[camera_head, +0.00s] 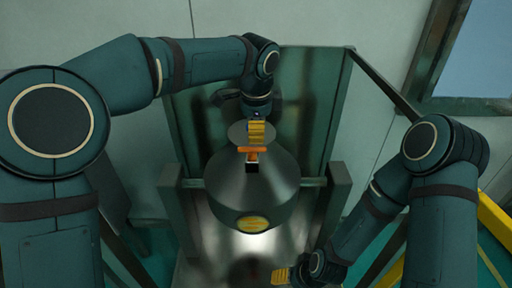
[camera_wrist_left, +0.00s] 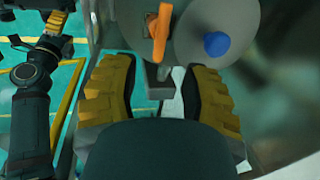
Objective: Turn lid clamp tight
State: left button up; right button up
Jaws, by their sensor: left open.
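The lid clamp has an orange handle (camera_head: 253,150) at the top of the dark round sieve vessel (camera_head: 255,190). In the left wrist view the orange handle (camera_wrist_left: 158,32) stands just past my fingertips, with a grey clamp bracket (camera_wrist_left: 158,82) below it. My left gripper (camera_head: 257,133) is over the lid, beside the handle. In the left wrist view its yellow-padded fingers (camera_wrist_left: 160,74) are apart, with the bracket in the gap and no clear contact. My right gripper (camera_head: 283,276) is low, near the front of the sieve; its finger gap is unclear.
A green metal frame (camera_head: 340,205) surrounds the vessel, with a tall panel (camera_head: 310,85) behind it. A yellow rail (camera_head: 494,216) is at the right. A blue knob (camera_wrist_left: 216,43) sits right of the handle in the left wrist view.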

aim_at(256, 148)
pick_arm(q)
jog(key=x, duration=0.7)
jog(key=shift+f+b, duration=0.25)
jog(key=shift+b, duration=0.1)
grip_shut()
